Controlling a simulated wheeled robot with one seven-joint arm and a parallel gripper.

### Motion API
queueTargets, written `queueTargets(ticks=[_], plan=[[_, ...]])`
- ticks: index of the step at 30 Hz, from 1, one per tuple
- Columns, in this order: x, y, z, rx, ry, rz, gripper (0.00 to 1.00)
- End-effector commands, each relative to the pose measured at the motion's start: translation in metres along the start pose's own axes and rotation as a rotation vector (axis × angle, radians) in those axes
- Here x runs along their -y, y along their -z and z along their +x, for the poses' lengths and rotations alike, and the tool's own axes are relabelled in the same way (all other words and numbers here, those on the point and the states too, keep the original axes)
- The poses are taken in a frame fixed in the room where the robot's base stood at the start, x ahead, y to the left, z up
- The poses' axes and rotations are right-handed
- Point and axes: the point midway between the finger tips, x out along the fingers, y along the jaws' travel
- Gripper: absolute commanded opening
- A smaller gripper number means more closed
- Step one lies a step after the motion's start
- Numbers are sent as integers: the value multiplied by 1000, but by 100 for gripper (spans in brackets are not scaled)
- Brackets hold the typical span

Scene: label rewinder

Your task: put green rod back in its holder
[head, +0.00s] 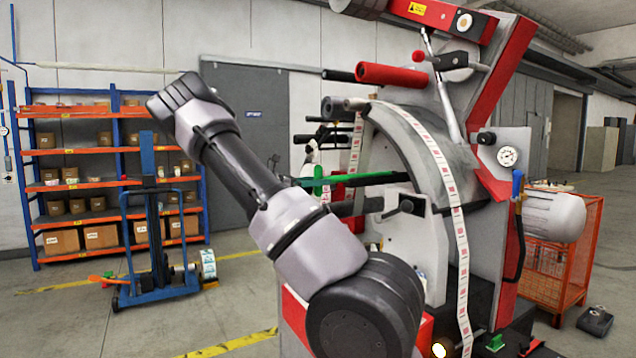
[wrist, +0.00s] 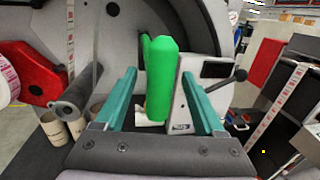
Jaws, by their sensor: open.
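The green rod (wrist: 160,80) shows large in the middle of the wrist view, in front of the grey machine. In the head view a green length (head: 350,180) shows at the machine's left side, partly behind my arm. My gripper (wrist: 158,74) is open. Its two teal fingers stand left and right of the rod, with a visible gap on each side. The rod's lower part is near the gripper's palm edge. I cannot make out the rod's holder for certain, nor whether the rod is seated in anything.
The label rewinder (head: 410,240) carries a printed label strip (head: 460,250) and a red roller (head: 393,76) above. In the wrist view a light bracket with a black lever (wrist: 228,80) is close to the right finger. A blue lift truck (head: 155,240) and orange shelves (head: 90,185) stand at left.

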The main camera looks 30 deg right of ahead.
Motion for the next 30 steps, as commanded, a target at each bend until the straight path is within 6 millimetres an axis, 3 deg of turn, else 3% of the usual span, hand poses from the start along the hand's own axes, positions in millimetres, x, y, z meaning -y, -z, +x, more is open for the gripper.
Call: queueTargets(ticks=[5,18,24,30], plan=[[-1,0,-15,0,-4,1,71],[-1,0,-95,1,-2,1,71],[0,0,-108,0,0,0,71],[4,2,-103,-33,11,16,71]])
